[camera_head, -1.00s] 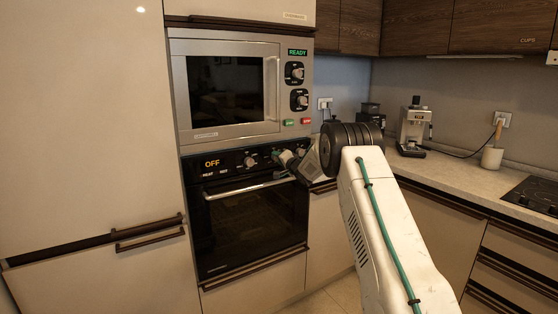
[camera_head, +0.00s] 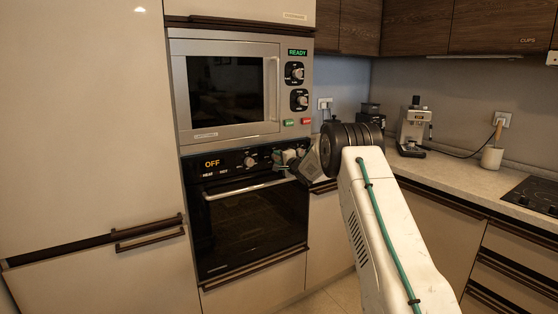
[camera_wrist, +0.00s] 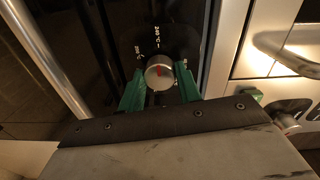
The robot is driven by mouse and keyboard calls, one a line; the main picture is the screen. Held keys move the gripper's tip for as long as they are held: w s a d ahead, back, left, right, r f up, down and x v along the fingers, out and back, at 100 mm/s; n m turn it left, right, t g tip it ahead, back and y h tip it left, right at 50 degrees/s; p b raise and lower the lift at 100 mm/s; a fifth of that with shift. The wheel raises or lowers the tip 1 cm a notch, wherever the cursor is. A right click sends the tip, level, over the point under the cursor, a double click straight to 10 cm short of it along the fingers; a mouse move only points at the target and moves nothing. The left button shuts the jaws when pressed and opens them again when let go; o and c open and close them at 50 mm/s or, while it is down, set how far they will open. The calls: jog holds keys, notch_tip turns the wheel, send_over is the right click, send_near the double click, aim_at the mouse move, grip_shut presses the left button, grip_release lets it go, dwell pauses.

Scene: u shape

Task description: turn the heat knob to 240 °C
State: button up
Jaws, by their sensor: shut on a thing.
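The black built-in oven (camera_head: 250,220) has a control strip with a display reading OFF and a row of knobs. The left knob (camera_head: 250,161) is uncovered. My gripper (camera_head: 285,157) is at the strip, right of that knob. In the wrist view, my gripper (camera_wrist: 160,80) has its two green fingers on either side of a round silver knob (camera_wrist: 158,70) with a red mark, shut on it. Pale numbers ring this knob, too small to read surely. I cannot read from here which setting it points to.
The oven handle (camera_head: 245,189) runs below the strip and shows as a bar (camera_wrist: 45,60) in the wrist view. The microwave (camera_head: 228,95) sits above, its display reading READY. A counter (camera_head: 455,175) with a coffee machine (camera_head: 413,130) lies right.

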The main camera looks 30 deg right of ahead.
jog(key=shift+f, duration=0.2)
jog(key=o, duration=1)
jog(key=shift+r, duration=0.1)
jog(key=shift+s, duration=0.15)
jog(key=s, duration=0.7)
jog(key=shift+s, duration=0.3)
jog(key=shift+d, duration=0.1)
